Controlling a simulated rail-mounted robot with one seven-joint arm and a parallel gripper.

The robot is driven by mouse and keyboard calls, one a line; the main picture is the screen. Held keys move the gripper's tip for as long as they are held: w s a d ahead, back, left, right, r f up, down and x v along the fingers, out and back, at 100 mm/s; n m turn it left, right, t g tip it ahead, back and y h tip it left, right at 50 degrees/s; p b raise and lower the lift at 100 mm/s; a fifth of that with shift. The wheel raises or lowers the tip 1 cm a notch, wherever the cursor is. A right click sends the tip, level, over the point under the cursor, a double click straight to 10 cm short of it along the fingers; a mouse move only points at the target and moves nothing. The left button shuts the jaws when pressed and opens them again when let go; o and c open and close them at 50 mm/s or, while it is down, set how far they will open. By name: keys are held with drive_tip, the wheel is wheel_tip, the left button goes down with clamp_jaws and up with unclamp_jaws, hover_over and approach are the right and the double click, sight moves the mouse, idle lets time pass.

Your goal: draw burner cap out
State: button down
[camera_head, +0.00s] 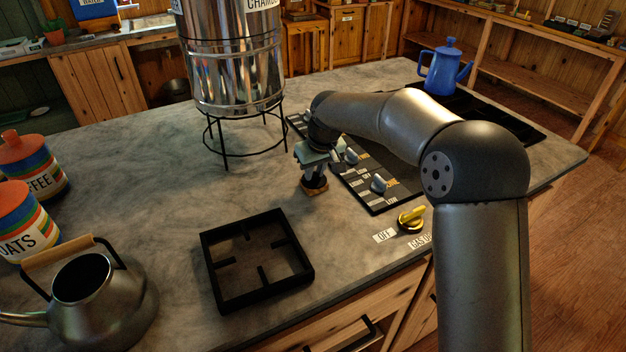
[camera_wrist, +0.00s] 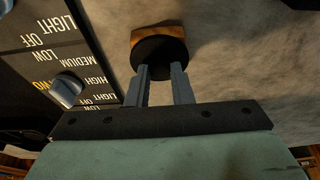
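The burner cap (camera_wrist: 160,52) seems to be the dark round piece with an orange-brown edge at the fingertips in the wrist view. In the head view this small piece (camera_head: 314,187) is at the lower end of my gripper (camera_head: 313,176), just above or on the counter; I cannot tell which. In the wrist view my gripper (camera_wrist: 160,70) has its two fingers a small gap apart, with the dark part between their tips. It looks shut on the cap, though the fingers partly hide the contact. A black square burner grate (camera_head: 305,245) lies on the counter to the front left.
A control panel (camera_head: 366,188) with knobs is right of my gripper, with a yellow gas knob (camera_head: 412,219) near the counter edge. A steel drum on a wire stand (camera_head: 225,142) is behind left. A kettle (camera_head: 100,300) is front left. Bare counter (camera_head: 140,180) lies left.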

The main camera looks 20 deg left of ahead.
drive_tip(key=shift+r+p, duration=0.5)
drive_tip(key=shift+r, duration=0.25)
idle(0.3)
drive_tip(key=shift+r+p, duration=0.9)
drive_tip(key=shift+r, duration=0.35)
